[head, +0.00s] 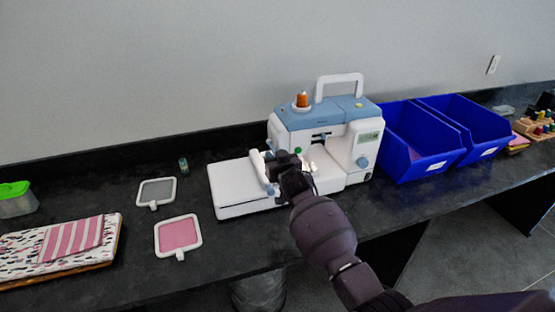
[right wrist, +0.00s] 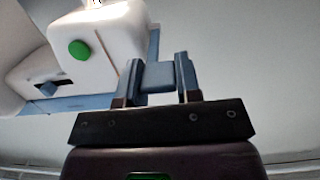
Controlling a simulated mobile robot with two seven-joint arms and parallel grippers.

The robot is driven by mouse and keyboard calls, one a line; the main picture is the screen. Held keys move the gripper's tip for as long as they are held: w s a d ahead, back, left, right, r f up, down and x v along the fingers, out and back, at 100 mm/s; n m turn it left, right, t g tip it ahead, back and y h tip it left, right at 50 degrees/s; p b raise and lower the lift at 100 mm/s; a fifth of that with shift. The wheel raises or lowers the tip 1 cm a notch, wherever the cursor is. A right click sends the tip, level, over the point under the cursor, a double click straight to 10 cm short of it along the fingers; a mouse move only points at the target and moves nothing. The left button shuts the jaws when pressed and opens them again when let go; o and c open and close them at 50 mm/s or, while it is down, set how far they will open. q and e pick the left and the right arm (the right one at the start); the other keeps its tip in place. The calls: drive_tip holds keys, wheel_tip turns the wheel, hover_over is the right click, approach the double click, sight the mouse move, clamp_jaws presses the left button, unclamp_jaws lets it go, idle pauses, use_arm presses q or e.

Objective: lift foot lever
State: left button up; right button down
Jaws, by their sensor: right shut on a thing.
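The white and blue sewing machine (head: 352,150) stands on the dark counter in the head view, with its flat white bed (head: 233,188) to the left. My right gripper (head: 284,160) is at the machine's needle end and hides part of it. In the right wrist view the gripper (right wrist: 158,64) is shut on a small blue-grey block, apparently the foot lever (right wrist: 156,78), with one finger on each side. The green button (right wrist: 78,50) on the white housing shows beside the fingers. The presser foot and needle cannot be made out. My left gripper is out of view.
Blue bins (head: 425,160) stand close on the machine's right. Two small framed pieces, grey (head: 157,191) and pink (head: 178,235), lie to its left, near folded fabric (head: 50,245). The wall is close behind. Some counter between these things is bare.

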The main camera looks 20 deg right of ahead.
drive_tip(key=shift+w+r+p, duration=0.15)
drive_tip(key=shift+r+p, duration=0.05)
drive_tip(key=shift+r, duration=0.45)
drive_tip(key=shift+w+r+p, duration=0.15)
drive_tip(key=shift+r+p, duration=0.05)
drive_tip(key=shift+r, duration=0.4)
drive_tip(key=c, duration=1.2)
unclamp_jaws()
drive_tip(key=o, duration=0.4)
drive_tip(key=shift+f, duration=0.2)
drive_tip(key=shift+s+f, duration=0.15)
drive_tip(key=s+r, duration=0.1)
drive_tip(key=s, duration=0.9)
drive_tip(key=shift+s+d+r, duration=0.15)
drive_tip(key=shift+s+d, duration=0.05)
drive_tip(key=shift+s, duration=0.05)
